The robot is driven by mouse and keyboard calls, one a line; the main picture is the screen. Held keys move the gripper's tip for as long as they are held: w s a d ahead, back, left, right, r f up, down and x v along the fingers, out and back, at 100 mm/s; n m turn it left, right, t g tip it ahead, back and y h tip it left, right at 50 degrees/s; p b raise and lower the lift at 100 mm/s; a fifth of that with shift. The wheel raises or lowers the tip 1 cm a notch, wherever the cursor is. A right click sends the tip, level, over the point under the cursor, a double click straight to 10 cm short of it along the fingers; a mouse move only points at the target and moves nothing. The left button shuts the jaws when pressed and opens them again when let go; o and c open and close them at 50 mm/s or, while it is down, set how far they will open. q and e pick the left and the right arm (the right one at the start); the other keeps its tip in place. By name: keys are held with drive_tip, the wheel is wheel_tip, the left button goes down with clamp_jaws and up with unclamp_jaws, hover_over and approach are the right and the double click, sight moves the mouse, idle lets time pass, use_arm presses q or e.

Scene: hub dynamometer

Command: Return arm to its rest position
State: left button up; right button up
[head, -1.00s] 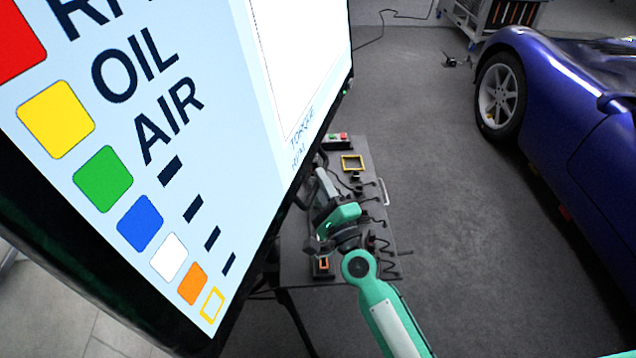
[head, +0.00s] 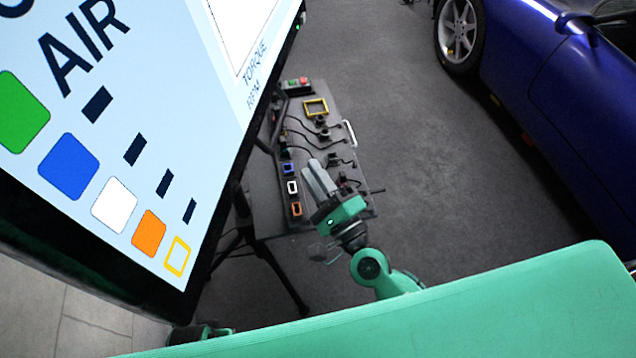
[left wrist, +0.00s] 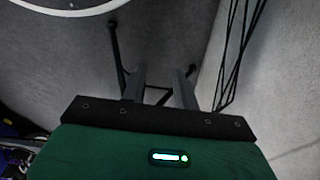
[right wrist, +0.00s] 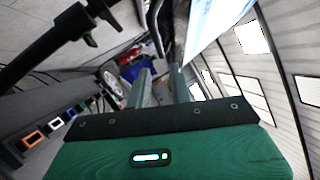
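My right arm comes up from the bottom middle in the head view. Its gripper (head: 318,176) is over the near part of the dark bench, with nothing seen held. In the right wrist view its two fingers (right wrist: 161,80) stand apart with a gap between them. In the left wrist view my left gripper's fingers (left wrist: 161,78) are also apart and empty, with grey floor and dark stand legs beyond. I cannot make out the left gripper clearly in the head view. A broad green surface across the bottom of the head view looks like part of my own arm.
A large screen (head: 150,110) fills the left. The dark bench (head: 328,107) carries a yellow frame (head: 316,107), cabled plugs, and blue, white (head: 292,187) and orange (head: 296,209) frames. A blue car (head: 560,90) stands at right. Floor between bench and car is clear.

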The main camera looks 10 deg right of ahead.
use_arm(q)
drive_tip(key=shift+r, duration=0.45)
use_arm(e)
drive_tip(key=shift+s+d+f, duration=0.15)
drive_tip(key=shift+s+d, duration=0.05)
drive_tip(key=shift+s, duration=0.35)
use_arm(q)
drive_tip(key=shift+w, duration=0.1)
